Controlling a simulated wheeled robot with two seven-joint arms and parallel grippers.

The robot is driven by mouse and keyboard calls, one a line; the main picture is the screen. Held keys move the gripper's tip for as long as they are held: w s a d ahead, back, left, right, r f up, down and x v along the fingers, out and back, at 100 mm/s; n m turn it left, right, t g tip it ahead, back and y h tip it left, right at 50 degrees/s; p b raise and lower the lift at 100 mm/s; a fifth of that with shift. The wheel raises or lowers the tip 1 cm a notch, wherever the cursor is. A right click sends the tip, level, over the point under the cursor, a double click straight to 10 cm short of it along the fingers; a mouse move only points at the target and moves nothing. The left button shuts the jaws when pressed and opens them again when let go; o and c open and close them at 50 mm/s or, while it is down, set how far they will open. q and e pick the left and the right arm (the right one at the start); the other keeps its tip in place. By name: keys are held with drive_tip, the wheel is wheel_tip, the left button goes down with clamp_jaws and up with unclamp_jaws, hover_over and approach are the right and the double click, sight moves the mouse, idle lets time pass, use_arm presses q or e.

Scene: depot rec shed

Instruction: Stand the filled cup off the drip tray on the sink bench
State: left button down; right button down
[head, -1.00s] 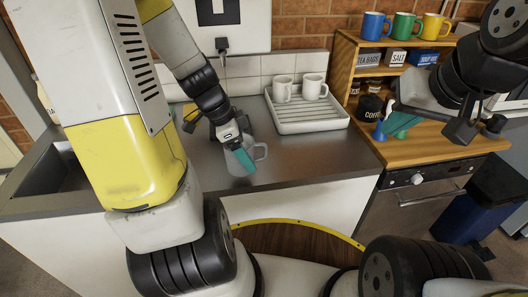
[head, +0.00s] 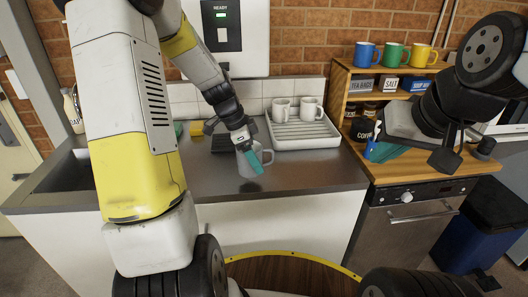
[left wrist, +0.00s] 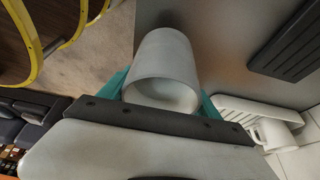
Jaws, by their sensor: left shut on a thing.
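A pale grey cup (head: 246,166) stands at or just above the sink bench (head: 310,175), in front of the wall boiler; I cannot tell if it touches. My left gripper (head: 254,161) is shut on it, teal fingers on either side. In the left wrist view the cup (left wrist: 165,65) shows its open mouth and pale inside; its fill is unclear. The dark ribbed drip tray (head: 222,143) lies behind the cup, apart from it, and also shows in the left wrist view (left wrist: 290,42). My right gripper (head: 385,152) hangs in front of the wooden shelf unit, its opening unclear.
A white rack (head: 328,143) with two white mugs stands to the right of the cup. The sink (head: 72,172) is at the left. The wooden shelf (head: 400,70) holds coloured mugs. Bare bench lies between the cup and the front edge.

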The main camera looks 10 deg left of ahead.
sight(255, 147)
use_arm(q)
drive_tip(key=w, duration=0.3)
drive_tip(key=shift+w+a+f, duration=0.1)
drive_tip(key=shift+w+f, duration=0.1)
drive_tip(key=shift+f, duration=1.65)
drive_tip(key=shift+f, duration=0.1)
drive_tip(key=shift+c, duration=0.7)
unclamp_jaws()
drive_tip(key=shift+f, duration=0.1)
